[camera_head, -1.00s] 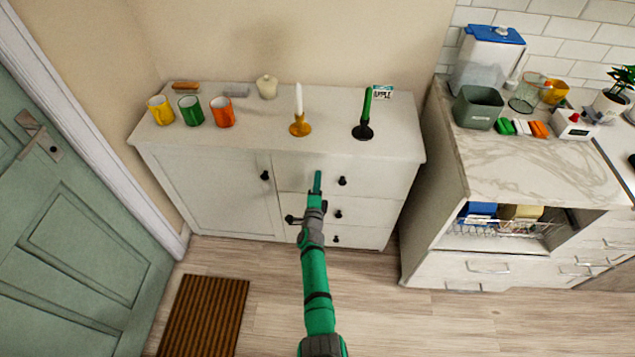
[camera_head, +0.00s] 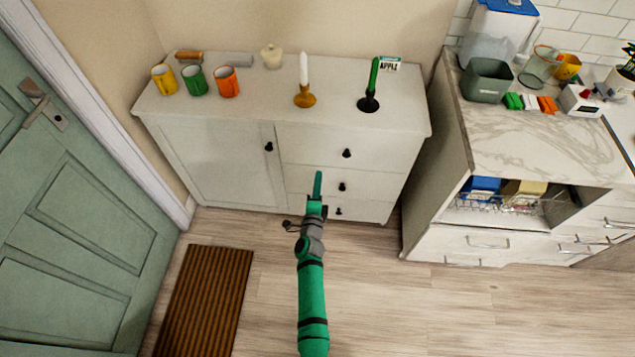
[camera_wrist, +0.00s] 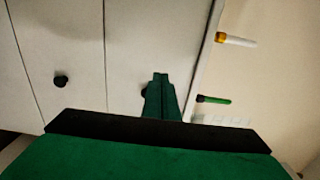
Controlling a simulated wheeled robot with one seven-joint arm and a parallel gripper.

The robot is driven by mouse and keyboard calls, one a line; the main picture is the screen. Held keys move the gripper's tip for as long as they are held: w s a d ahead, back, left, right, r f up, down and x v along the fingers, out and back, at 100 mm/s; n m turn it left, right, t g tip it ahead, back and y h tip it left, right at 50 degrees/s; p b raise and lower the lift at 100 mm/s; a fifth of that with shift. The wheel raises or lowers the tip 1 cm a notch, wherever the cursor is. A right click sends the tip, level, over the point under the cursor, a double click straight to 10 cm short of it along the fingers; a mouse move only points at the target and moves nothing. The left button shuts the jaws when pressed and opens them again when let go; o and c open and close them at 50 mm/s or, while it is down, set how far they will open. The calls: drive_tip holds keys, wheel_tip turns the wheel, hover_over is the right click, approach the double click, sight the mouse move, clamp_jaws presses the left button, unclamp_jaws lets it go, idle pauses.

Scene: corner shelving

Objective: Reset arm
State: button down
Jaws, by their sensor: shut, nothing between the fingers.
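My gripper (camera_head: 317,186) is green and points toward the white cabinet (camera_head: 215,160), in front of its drawers in the head view. Its fingers are together with nothing between them. In the wrist view the shut fingers (camera_wrist: 161,98) overlap a dark drawer knob (camera_wrist: 145,92); whether they touch it cannot be told. Another dark knob (camera_wrist: 61,81) shows to their left.
On the cabinet top stand yellow, green and orange mugs (camera_head: 227,82), a white candle (camera_head: 304,70) in a gold holder and a green candle (camera_head: 374,75) in a black holder. A marble counter (camera_head: 520,142) stands right, a green door (camera_head: 70,200) left. Floor around the brown mat (camera_head: 205,300) is clear.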

drive_tip(key=shift+s, duration=0.5)
drive_tip(key=s+n+g, duration=0.1)
drive_tip(key=s+n, duration=0.8)
drive_tip(key=s, duration=2)
drive_tip(key=s+d+r+n+g+y, duration=0.1)
drive_tip(key=s+r+n, duration=0.9)
drive_tip(key=s+r, duration=0.7)
drive_tip(key=s, duration=0.2)
drive_tip(key=shift+s+d+g+y, duration=0.15)
drive_tip(key=shift+s+g+y, duration=0.15)
drive_tip(key=shift+s, duration=0.1)
